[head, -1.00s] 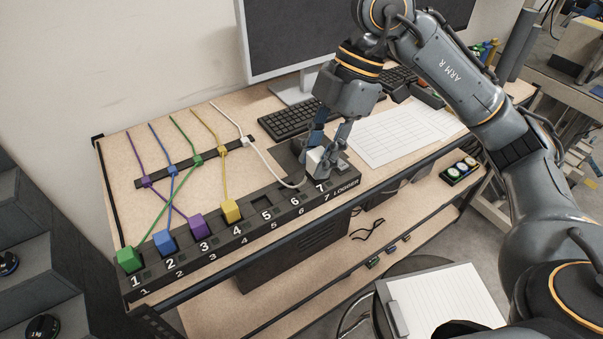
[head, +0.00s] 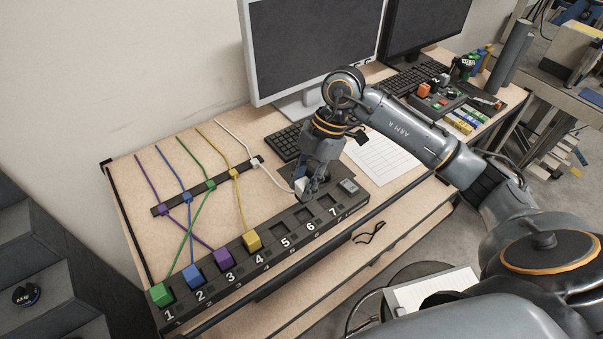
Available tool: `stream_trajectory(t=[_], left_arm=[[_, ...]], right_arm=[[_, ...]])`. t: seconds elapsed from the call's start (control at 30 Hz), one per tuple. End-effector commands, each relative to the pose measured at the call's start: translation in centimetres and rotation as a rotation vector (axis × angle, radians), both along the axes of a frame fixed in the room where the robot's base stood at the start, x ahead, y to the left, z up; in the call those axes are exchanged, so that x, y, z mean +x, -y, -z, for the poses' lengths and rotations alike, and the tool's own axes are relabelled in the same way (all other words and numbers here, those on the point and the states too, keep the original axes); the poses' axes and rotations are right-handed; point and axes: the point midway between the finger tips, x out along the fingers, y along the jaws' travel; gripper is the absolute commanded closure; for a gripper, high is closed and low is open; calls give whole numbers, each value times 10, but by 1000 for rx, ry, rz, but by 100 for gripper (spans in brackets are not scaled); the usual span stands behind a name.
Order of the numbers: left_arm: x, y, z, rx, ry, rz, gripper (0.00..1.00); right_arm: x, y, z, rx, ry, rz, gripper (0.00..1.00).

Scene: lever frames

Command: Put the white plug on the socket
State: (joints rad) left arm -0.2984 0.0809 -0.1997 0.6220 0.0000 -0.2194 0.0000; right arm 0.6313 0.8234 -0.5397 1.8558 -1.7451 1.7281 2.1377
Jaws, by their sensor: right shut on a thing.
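The white plug (head: 300,187) is in my right gripper (head: 307,186), which is shut on it. A white cable runs from the plug back to a white clip on the dark rail. The plug is at the back edge of the black logger strip (head: 262,263), near sockets 6 and 7. I cannot tell its exact height above the strip. Socket 5 (head: 279,230), socket 6 (head: 304,214) and socket 7 (head: 326,199) look empty. My left gripper is not in view.
Green (head: 160,296), blue (head: 193,277), purple (head: 222,258) and yellow (head: 252,241) plugs sit at positions 1 to 4, with cables running back over the rail (head: 223,179). A keyboard (head: 284,144), monitor (head: 312,48) and paper sheet (head: 384,158) lie behind and right.

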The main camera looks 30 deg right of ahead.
Motion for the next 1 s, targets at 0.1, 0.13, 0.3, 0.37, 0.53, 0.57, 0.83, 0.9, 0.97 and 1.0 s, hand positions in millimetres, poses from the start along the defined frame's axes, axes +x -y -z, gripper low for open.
stream_trajectory(t=[0.1, 0.13, 0.3, 0.37, 0.53, 0.57, 0.83, 0.9, 0.97, 1.0], left_arm=[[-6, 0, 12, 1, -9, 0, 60], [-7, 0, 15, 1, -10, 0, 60], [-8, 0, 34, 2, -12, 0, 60], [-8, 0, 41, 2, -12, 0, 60], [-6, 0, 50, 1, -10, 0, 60], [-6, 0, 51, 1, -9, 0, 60], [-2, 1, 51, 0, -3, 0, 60], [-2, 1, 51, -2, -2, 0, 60], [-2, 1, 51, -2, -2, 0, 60], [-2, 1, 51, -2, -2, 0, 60]], right_arm=[[0, 0, 12, 0, -1, 0, 100], [0, 0, 15, 0, -1, 0, 100], [0, 0, 37, 0, -2, -1, 100], [-1, 0, 44, 0, -2, -1, 100], [0, 0, 58, 0, -1, 0, 100], [0, 0, 60, 0, 0, 0, 100], [0, 0, 64, 0, 0, 0, 100], [0, 0, 64, 0, 0, 0, 100], [0, 0, 64, 0, 0, 0, 100], [0, 0, 64, 0, -1, 0, 100]])
